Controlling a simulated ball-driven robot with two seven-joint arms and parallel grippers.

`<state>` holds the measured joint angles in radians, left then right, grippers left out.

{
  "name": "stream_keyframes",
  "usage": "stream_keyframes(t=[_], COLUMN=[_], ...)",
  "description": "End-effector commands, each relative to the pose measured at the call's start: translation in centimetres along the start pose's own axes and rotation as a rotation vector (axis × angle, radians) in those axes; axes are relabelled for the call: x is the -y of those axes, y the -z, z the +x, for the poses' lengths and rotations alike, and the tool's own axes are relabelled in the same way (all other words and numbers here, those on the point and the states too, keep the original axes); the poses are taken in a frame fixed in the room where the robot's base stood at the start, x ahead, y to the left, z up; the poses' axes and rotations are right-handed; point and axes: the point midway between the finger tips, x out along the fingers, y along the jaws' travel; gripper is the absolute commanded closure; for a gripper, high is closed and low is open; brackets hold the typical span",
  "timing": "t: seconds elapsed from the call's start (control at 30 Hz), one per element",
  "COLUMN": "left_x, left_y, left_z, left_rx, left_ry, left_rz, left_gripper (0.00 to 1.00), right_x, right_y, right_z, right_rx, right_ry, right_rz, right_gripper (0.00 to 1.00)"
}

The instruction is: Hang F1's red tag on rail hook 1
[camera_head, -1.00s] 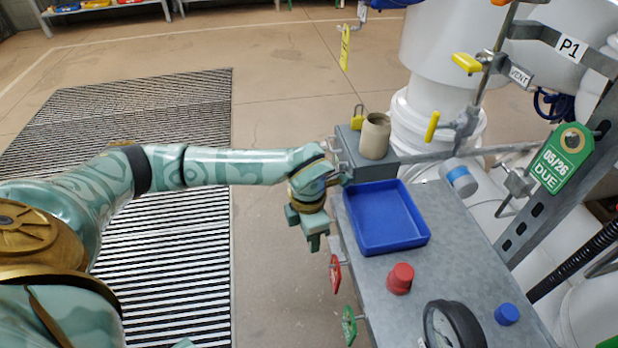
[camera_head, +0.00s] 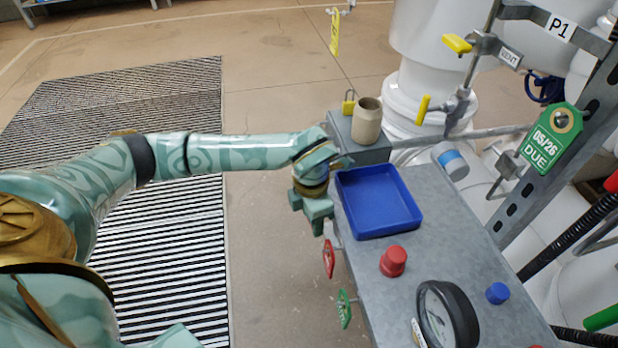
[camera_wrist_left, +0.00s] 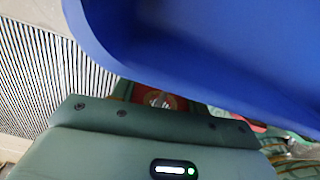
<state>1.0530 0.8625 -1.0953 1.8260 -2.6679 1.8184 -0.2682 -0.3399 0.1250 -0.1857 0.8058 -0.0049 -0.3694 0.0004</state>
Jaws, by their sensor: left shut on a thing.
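My left gripper (camera_head: 318,222) is at the bench's left edge, beside the blue tray, pointing down. In the left wrist view it is shut on a red tag (camera_wrist_left: 148,94) with a metal eyelet; its fingers hide most of the tag. In the head view the held tag is hidden by the gripper. Another red tag (camera_head: 328,258) hangs from a hook on the bench's left side, just below the gripper. A green tag (camera_head: 344,309) hangs on a hook nearer me. Hooks behind the gripper are hidden, and no hook number is readable. My right gripper is not in view.
The blue tray (camera_head: 409,228) on the bench (camera_head: 440,255) is close to the gripper and looms in the wrist view (camera_wrist_left: 220,45). A beige cup (camera_head: 367,122), a red cap (camera_head: 393,262), a blue cap (camera_head: 497,293) and a gauge (camera_head: 440,318) stand nearby.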

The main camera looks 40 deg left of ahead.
Motion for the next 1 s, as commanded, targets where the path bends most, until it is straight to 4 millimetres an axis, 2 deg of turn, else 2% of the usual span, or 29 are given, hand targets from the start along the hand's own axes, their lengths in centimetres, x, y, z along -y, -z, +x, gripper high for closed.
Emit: stream_keyframes(t=[0.23,0.33,0.7,1.0], left_x=[0.00,0.00,0.15,0.14], left_y=[0.02,-0.01,-0.93,-0.95], left_z=[0.00,-0.01,-0.02,0.06], left_rx=[0.000,0.000,0.000,0.000], left_ry=[0.000,0.000,0.000,0.000], left_rz=[0.000,0.000,0.000,0.000], left_gripper=[0.70,0.70,0.70,0.70], right_x=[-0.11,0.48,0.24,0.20], right_y=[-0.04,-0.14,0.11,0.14], right_z=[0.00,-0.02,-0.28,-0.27], right_rx=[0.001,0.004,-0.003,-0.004], right_ry=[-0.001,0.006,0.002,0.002], right_rz=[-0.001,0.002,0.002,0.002], right_gripper=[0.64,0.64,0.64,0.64])
